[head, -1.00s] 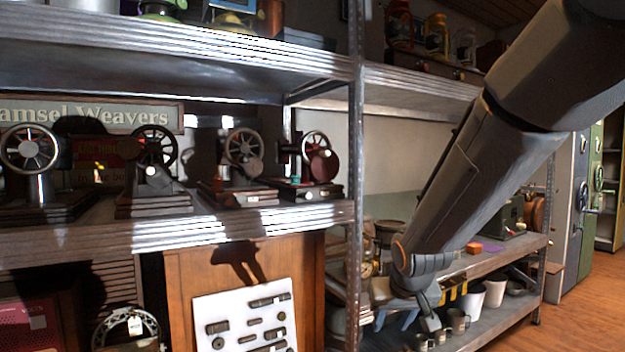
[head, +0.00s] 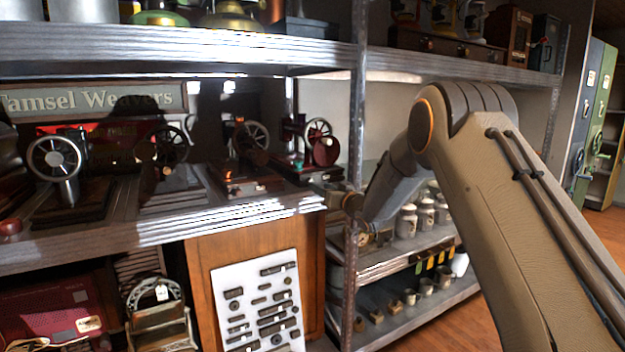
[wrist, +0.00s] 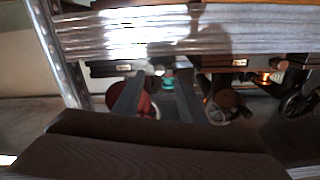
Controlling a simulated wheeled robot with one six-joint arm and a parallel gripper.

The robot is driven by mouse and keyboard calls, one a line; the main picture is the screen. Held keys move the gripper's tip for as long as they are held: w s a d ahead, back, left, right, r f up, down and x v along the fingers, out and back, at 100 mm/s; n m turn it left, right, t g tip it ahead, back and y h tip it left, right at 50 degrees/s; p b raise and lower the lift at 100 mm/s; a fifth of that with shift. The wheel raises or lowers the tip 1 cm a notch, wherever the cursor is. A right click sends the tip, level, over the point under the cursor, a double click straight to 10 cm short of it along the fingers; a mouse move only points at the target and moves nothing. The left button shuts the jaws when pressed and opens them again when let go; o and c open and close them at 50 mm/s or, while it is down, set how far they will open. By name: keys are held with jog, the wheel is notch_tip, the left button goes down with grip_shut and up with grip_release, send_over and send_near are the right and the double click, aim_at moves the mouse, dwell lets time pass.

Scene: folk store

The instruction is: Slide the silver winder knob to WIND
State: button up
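Several small hand-cranked winding machines stand on the middle shelf. The rightmost machine (head: 308,150) has a spoked wheel and a dark red disc, and its red disc (wrist: 146,104) also shows in the wrist view. A silver winder knob cannot be picked out for sure, and no WIND label is readable. My gripper (head: 322,188) is at the shelf's front edge beside the upright, close to the rightmost machine. In the wrist view my gripper (wrist: 158,98) has two dark fingers standing apart. A small teal part (wrist: 168,82) shows between them, with nothing visibly held.
The metal shelf edge (head: 240,212) and the shelf upright (head: 357,130) are close to my gripper. Another shelf overhangs the machines. To the right, white jars (head: 407,221) and cups stand on lower shelves. A white board of dark parts (head: 258,305) is below.

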jog(key=p+x, duration=0.2)
jog(key=x, duration=0.4)
jog(key=shift+w+a, duration=0.2)
jog(key=shift+c, duration=0.4)
grip_shut()
